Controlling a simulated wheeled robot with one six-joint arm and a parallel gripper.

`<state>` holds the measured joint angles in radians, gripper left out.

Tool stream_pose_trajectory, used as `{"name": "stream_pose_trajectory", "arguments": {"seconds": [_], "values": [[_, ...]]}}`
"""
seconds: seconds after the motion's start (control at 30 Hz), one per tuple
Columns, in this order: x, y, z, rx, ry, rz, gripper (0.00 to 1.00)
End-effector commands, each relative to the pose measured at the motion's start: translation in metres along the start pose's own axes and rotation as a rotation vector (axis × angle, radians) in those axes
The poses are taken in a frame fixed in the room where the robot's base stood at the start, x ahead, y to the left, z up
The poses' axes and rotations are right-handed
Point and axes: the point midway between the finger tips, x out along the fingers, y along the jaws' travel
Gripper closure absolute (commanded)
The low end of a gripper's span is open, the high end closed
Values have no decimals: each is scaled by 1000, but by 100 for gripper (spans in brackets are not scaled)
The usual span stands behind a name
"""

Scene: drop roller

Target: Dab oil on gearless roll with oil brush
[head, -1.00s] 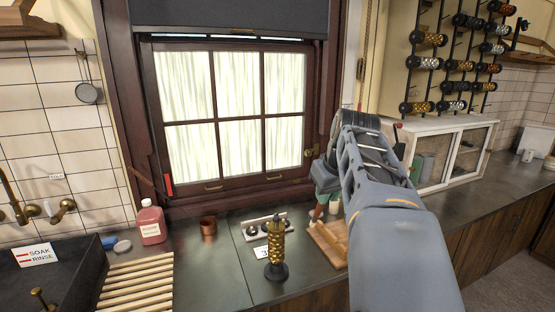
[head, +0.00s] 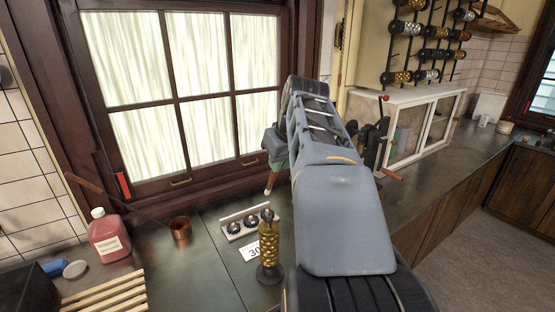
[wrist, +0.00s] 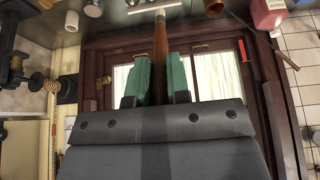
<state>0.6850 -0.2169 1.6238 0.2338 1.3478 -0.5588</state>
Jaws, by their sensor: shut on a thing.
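My gripper (head: 277,158) hangs over the back of the counter near the window, mostly hidden by my arm. In the wrist view its green fingers (wrist: 160,78) are shut on the brown wooden handle of the oil brush (wrist: 160,40). A short tip of the brush shows below the gripper in the head view (head: 269,184); its bristles cannot be made out. A gold patterned roll (head: 268,243) stands upright on a black base, below and in front of the brush, apart from it. No gear is clear on it. A copper cup (head: 181,230) stands to its left.
A white holder with black round parts (head: 245,223) and a number card (head: 253,252) sit beside the roll. A red bottle (head: 107,237) and wooden slats (head: 110,291) are at left. A white cabinet (head: 410,125) and a rack of rolls (head: 430,40) are at right.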

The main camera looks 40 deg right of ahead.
Motion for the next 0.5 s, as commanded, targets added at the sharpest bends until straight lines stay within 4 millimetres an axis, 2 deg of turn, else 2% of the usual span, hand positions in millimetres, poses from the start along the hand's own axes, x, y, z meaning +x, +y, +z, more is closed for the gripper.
{"name": "stream_pose_trajectory", "arguments": {"seconds": [0.5], "values": [[41,-2,19,-4,-1,-2,100]]}}
